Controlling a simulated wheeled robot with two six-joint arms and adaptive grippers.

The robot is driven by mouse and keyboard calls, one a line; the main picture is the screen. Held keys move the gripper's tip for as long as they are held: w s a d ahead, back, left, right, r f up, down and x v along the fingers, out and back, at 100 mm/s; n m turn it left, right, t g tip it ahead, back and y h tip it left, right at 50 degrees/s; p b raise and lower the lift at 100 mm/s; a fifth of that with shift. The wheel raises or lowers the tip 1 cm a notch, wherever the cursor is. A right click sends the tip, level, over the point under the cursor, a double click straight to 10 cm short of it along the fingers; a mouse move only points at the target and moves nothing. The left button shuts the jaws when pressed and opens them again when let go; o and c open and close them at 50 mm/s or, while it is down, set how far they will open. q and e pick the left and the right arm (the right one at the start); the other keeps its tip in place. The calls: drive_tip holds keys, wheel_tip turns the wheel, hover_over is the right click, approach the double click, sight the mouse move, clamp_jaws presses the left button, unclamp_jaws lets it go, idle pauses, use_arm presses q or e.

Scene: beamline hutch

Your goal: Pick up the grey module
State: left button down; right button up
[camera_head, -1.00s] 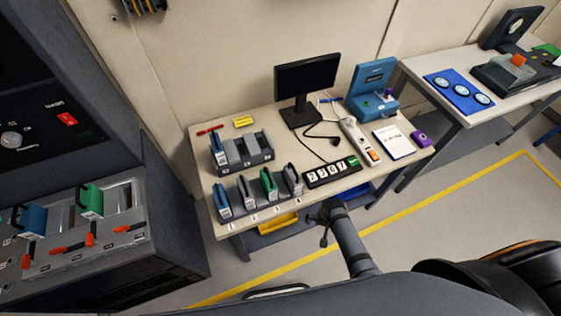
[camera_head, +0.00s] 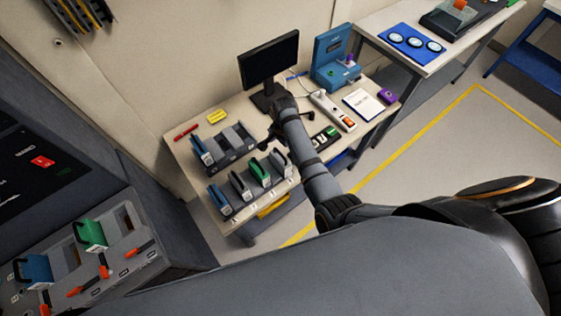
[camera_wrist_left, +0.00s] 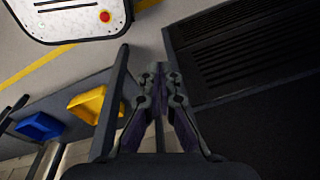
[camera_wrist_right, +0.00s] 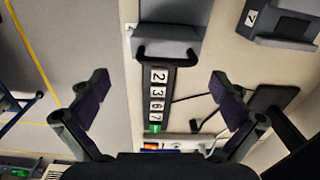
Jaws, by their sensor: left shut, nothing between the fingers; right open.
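Two grey modules with dark handles stand in the front row on the table, one (camera_head: 239,187) between the blue and green modules and one (camera_head: 279,164) at the row's right end. My right gripper (camera_head: 277,143) is open and empty above the table, just right of the row. In the right wrist view, a grey module (camera_wrist_right: 172,18) with its handle shows at the top, ahead of the spread fingers (camera_wrist_right: 160,90) and apart from them. My left gripper (camera_wrist_left: 160,75) shows only in its wrist view, shut and empty, away from the table top.
A grey rack (camera_head: 238,139) with a blue module in its left bay stands behind the row. A number display (camera_head: 326,138), power strip (camera_head: 333,110), monitor (camera_head: 268,60) and blue device (camera_head: 335,60) are to the right. A console (camera_head: 130,250) with blue and green modules is at left.

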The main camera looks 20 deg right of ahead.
sight(280, 158)
drive_tip(key=shift+w+a+r, duration=0.15)
drive_tip(key=shift+w+a, duration=0.2)
drive_tip(key=shift+a, duration=0.2)
drive_tip(key=shift+a+m, duration=0.2)
drive_tip(key=shift+m, duration=0.1)
drive_tip(key=f, duration=0.4)
drive_tip(key=shift+d+f, duration=0.2)
drive_tip(key=shift+f, duration=0.4)
drive_tip(key=shift+a+f+b, duration=0.1)
drive_tip(key=shift+f+b, duration=0.2)
drive_tip(key=f+b, duration=0.5)
drive_tip(key=shift+d+b, duration=0.2)
drive_tip(key=shift+b, duration=0.15)
drive_tip(key=shift+r, duration=0.15)
use_arm(q)
wheel_tip(280, 158, down, 6)
drive_tip(key=shift+s+a, duration=0.35)
use_arm(e)
drive_tip(key=shift+r, duration=0.1)
drive_tip(key=c, duration=1.1)
